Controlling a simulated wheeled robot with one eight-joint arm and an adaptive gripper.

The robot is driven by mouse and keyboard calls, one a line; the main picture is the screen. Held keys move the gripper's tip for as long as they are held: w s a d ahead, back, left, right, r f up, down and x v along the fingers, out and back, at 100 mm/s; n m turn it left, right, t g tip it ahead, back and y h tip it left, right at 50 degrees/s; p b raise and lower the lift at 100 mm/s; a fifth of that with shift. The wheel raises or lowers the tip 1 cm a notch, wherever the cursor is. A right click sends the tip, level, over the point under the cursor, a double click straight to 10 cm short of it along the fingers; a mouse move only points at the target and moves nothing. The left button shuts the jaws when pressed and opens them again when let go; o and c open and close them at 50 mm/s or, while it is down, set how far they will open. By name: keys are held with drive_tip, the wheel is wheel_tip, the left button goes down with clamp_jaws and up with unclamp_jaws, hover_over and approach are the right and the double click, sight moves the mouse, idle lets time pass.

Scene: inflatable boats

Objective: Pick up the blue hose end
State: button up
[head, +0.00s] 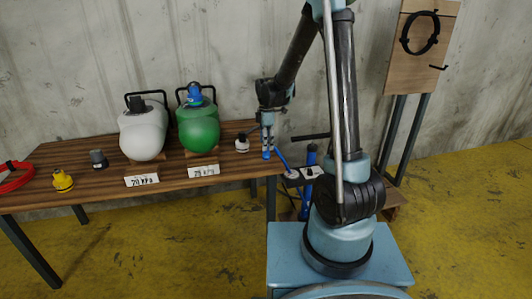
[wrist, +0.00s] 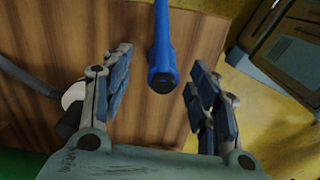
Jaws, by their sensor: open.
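The blue hose end (wrist: 162,75) shows in the wrist view as a blue tube with a dark round opening. It lies between the two fingers of my gripper (wrist: 161,64), with a gap on each side. In the head view my gripper (head: 267,148) is low over the right end of the table, and the blue hose (head: 281,160) slants beside it toward a blue pump (head: 308,170). My gripper is open and holds nothing. In the head view the gripper partly hides the hose end.
The wooden table (head: 100,175) bears a white tank (head: 143,135), a green tank (head: 199,130), a small white-and-black fitting (head: 242,144), a yellow fitting (head: 62,181) and a dark fitting (head: 98,159). A wooden board (head: 408,60) stands at the right.

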drive_tip(key=shift+s+f, duration=0.2)
drive_tip(key=shift+f, duration=2.1)
drive_tip(key=c, duration=1.2)
